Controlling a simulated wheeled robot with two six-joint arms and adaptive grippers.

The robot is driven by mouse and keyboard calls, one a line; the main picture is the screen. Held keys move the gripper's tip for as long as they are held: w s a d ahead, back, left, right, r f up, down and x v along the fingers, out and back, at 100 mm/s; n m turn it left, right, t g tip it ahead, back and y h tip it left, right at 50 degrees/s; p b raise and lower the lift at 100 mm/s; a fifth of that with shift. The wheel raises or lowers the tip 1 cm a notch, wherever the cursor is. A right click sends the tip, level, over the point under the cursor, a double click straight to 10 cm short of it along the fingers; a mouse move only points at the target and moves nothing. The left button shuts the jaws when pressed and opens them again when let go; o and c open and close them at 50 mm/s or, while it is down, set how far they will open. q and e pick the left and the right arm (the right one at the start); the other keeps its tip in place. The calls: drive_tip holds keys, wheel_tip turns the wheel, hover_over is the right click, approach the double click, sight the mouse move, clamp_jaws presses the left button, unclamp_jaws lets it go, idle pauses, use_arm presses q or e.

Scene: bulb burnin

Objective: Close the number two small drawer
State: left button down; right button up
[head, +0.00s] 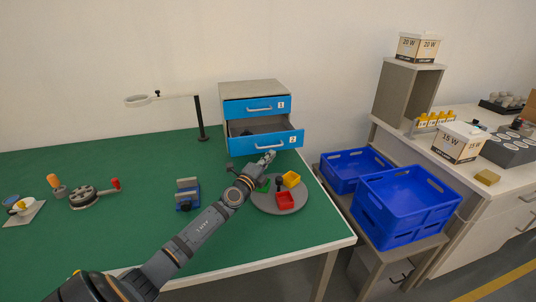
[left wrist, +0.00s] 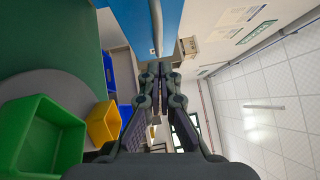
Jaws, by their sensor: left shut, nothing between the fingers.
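The small drawer unit (head: 254,88) stands at the back of the green table. The number two drawer (head: 284,140), the lower one with a blue front, is pulled out, and its inside shows above the front. The number one drawer (head: 257,106) above it looks closed. My left gripper (head: 268,156) is shut and empty, just in front of and below the number two drawer's handle (head: 270,146). In the left wrist view the shut fingers (left wrist: 159,68) point toward a blue front (left wrist: 177,18) with a pale handle (left wrist: 157,28). I cannot tell whether they touch it. My right gripper is not in view.
A round grey tray (head: 265,204) with green, yellow and red bins lies under my left forearm. A blue clamp-like block (head: 188,194) and a lamp stand (head: 201,120) are to the left. Blue crates (head: 405,205) stand beyond the table's right edge.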

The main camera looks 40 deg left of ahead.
use_arm(q)
drive_tip(key=shift+w+a+r, duration=0.1)
drive_tip(key=shift+w+a, duration=0.5)
drive_tip(key=shift+a, duration=0.15)
